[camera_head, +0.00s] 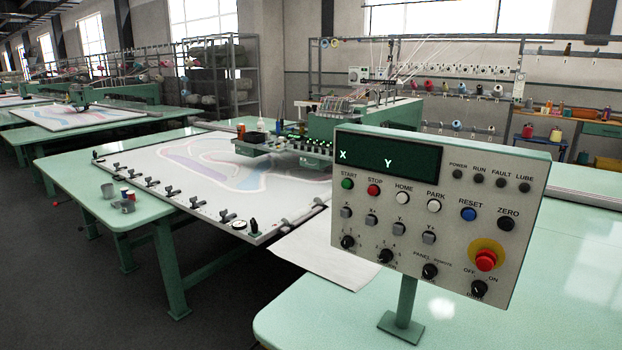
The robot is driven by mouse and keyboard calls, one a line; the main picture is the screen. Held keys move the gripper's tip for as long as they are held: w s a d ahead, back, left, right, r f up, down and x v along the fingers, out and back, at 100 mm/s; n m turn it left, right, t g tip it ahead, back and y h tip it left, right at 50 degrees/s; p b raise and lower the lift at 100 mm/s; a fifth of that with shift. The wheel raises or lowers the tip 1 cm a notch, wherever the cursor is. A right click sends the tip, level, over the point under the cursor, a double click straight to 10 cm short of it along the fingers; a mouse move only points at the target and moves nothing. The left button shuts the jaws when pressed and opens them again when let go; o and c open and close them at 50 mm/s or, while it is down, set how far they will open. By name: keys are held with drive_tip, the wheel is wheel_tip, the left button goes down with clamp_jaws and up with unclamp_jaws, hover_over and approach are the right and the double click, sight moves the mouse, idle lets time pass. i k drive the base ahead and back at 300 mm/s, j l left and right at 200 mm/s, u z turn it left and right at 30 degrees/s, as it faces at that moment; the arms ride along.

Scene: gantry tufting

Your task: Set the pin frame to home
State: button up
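The pin frame (175,206) is a pale flat panel with clamps along its near edge and a faint coloured pattern, lying on a green table. A control panel (345,240) stands on a post in front at the right. Its white HOME button (402,198) sits in the top row between the red STOP button (373,190) and the white PARK button (433,206). The dark display (388,158) reads X and Y with no digits visible. The indicator lamps at upper right look dark. My gripper is not in view.
A red emergency stop (485,260) on a yellow ring is at the panel's lower right. The green tufting head (362,121) stands behind. Cups (125,203) sit on the table's left corner. Dark floor (85,290) is clear at lower left.

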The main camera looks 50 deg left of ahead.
sight(273, 189)
drive_tip(key=u, duration=2.7)
drive_tip(key=i+j+u, duration=0.1)
drive_tip(key=i+u, duration=0.3)
drive_tip(key=i, duration=0.55)
drive_tip(key=i+j, duration=0.1)
drive_tip(key=i, duration=2)
drive_tip(key=i+j, duration=0.15)
drive_tip(key=i, duration=1.95)
drive_tip(key=i+j+z, duration=0.1)
drive_tip(key=i+z, duration=0.25)
drive_tip(key=i+j+z, duration=0.3)
drive_tip(key=i, duration=0.25)
drive_tip(key=i+j+z, duration=0.35)
drive_tip(key=i, duration=0.05)
